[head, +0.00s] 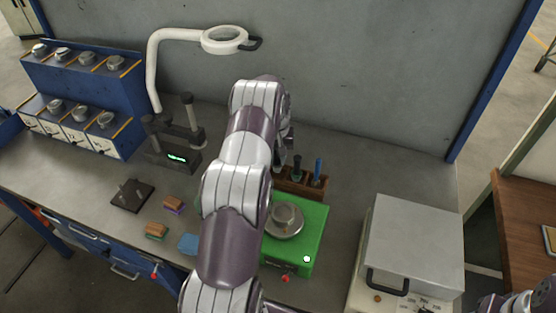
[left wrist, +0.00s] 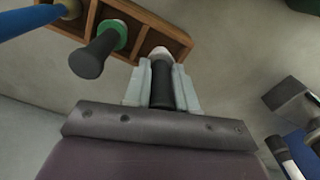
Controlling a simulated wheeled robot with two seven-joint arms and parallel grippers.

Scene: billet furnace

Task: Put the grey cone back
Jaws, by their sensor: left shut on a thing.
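My left gripper (left wrist: 162,80) is shut on the black handle of the grey cone (left wrist: 160,52), as the left wrist view shows. The pale grey end of the cone shows just beyond the fingertips, at the end compartment of the wooden rack (left wrist: 185,43). I cannot tell whether it is inside the compartment or just over it. In the head view the rack (head: 310,191) stands behind the green box, and my left arm hides the gripper and the cone.
The rack also holds a black-handled tool with a green collar (left wrist: 100,48) and a blue-handled tool (head: 318,170). A green box (head: 310,240) with a round metal pan (head: 284,220) stands in front. A grey furnace box (head: 415,245) is at right, a magnifier lamp (head: 224,40) behind.

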